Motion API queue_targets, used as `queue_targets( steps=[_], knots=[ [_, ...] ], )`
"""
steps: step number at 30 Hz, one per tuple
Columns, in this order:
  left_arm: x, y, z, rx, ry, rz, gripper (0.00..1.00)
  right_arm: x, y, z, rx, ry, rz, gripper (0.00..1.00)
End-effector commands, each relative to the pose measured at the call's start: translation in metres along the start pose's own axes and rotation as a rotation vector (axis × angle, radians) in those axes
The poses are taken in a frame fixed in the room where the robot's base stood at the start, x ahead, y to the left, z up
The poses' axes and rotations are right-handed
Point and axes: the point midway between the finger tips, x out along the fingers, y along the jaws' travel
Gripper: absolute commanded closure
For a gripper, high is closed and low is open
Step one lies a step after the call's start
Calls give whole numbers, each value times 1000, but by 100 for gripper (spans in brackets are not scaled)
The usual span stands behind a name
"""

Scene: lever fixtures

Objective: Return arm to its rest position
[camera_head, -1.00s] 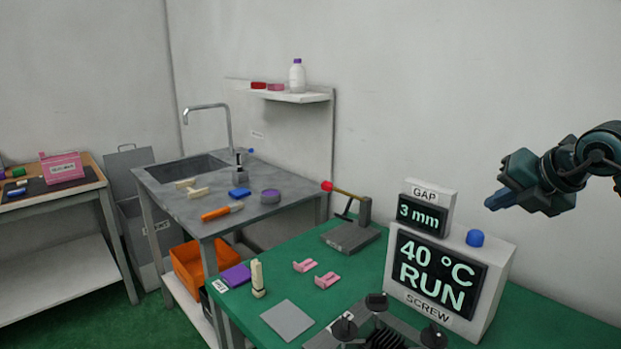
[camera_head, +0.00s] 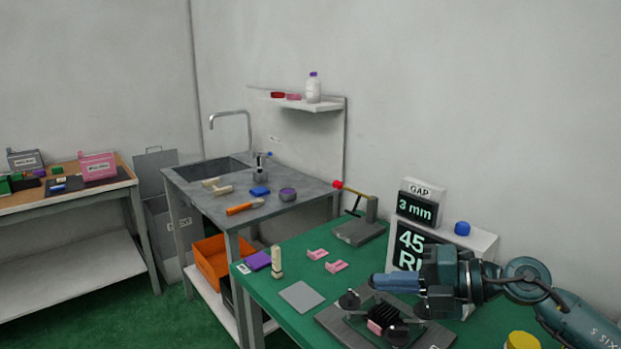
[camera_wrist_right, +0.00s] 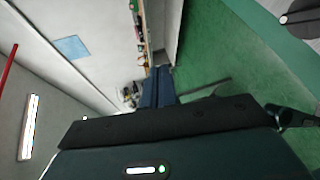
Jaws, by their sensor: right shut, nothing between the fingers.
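My right gripper (camera_head: 394,283) is shut with nothing in it. It reaches in from the right in the head view, in front of the display box and above the black fixture on the green table. Its closed dark-blue fingers also show in the right wrist view (camera_wrist_right: 158,88), pointing away from the camera over open space. My right arm (camera_head: 525,282) stretches back to the lower right corner. My left gripper is not in view.
The display box (camera_head: 408,247) reads GAP 3 mm and is partly hidden by my gripper. A lever fixture (camera_head: 358,230) with a red knob, pink brackets (camera_head: 336,267) and a grey plate (camera_head: 302,297) occupy the green table (camera_head: 283,320). A sink bench (camera_head: 215,195) stands beyond.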

Motion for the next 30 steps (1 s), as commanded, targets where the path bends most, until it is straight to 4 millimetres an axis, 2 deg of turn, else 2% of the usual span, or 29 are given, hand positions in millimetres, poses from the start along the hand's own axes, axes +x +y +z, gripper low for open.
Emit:
queue_targets(
  steps=[1, 3, 5, 8, 11, 14, 17, 18, 21, 25, 27, 30],
  knots=[
    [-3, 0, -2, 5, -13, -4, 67, 15, 2, -21, 98, 25, 114, 100],
    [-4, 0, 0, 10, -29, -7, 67, 25, 6, -37, 232, 16, 264, 100],
    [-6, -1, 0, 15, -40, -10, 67, 30, 4, -47, 361, -16, 378, 100],
    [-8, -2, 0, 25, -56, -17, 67, 30, -9, -55, 598, -113, 528, 100],
    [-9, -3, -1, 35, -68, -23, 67, 24, -39, -61, 860, -255, 622, 100],
    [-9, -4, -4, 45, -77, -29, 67, 14, -85, -74, 1133, -425, 652, 100],
    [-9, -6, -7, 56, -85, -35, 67, 3, -140, -102, 1405, -601, 619, 100],
    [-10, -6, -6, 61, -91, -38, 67, -2, -160, -117, 1505, -665, 592, 100],
    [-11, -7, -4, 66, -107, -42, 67, -13, -202, -157, 1714, -793, 512, 100],
    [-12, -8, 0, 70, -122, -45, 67, -22, -232, -196, 1878, -883, 425, 100],
    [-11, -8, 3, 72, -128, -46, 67, -24, -240, -207, 1924, -905, 398, 100],
    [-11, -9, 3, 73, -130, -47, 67, -25, -244, -214, 1949, -917, 382, 100]
  ],
)
